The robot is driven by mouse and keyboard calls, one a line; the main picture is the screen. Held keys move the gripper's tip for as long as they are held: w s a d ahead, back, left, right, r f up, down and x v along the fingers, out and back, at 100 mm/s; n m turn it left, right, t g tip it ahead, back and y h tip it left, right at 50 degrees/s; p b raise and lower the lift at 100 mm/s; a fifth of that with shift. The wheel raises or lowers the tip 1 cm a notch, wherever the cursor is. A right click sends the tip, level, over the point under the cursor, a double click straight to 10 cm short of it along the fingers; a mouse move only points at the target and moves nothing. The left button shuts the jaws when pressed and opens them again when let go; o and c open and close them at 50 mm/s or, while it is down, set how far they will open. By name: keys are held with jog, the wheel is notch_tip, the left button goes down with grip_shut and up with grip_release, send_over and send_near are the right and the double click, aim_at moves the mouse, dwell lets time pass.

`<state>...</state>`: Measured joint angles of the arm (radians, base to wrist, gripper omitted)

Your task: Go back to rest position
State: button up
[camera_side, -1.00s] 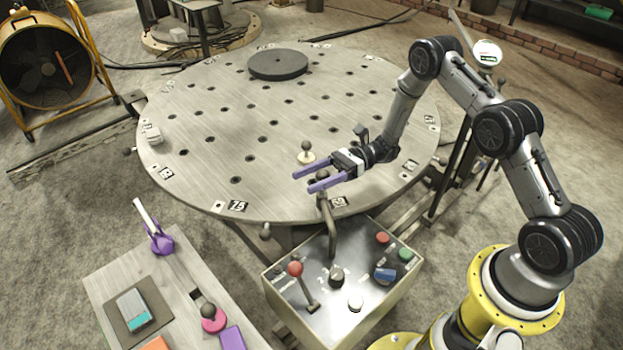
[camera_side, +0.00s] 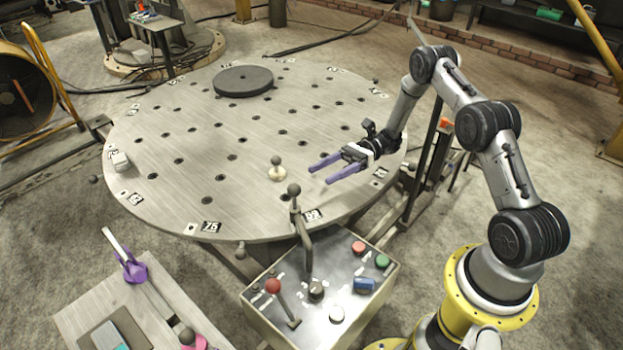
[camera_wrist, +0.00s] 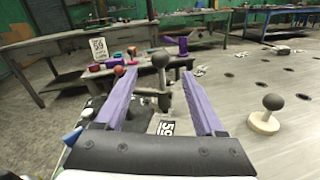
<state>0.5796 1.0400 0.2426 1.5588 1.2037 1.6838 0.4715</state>
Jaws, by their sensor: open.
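My gripper (camera_side: 320,172) is open and empty, with purple fingers, above the near right part of the round table (camera_side: 170,140). In the wrist view the spread fingers (camera_wrist: 158,72) point towards a dark ball-topped lever (camera_wrist: 160,60). In the side view this lever (camera_side: 294,190) stands upright on the control box, left of and below the fingertips. I see a gap between the fingertips and the lever's knob. My arm is bent, with its elbow raised.
A peg with a dark ball and pale base (camera_side: 277,172) stands on the table left of my fingers. The control box (camera_side: 330,285) carries buttons and a red-topped joystick (camera_side: 272,286). A bench (camera_side: 160,290) stands at lower left. A dark disc (camera_side: 243,81) lies on the table's far side.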

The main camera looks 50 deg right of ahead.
jog(key=shift+s+d, duration=0.1)
jog(key=shift+d, duration=0.4)
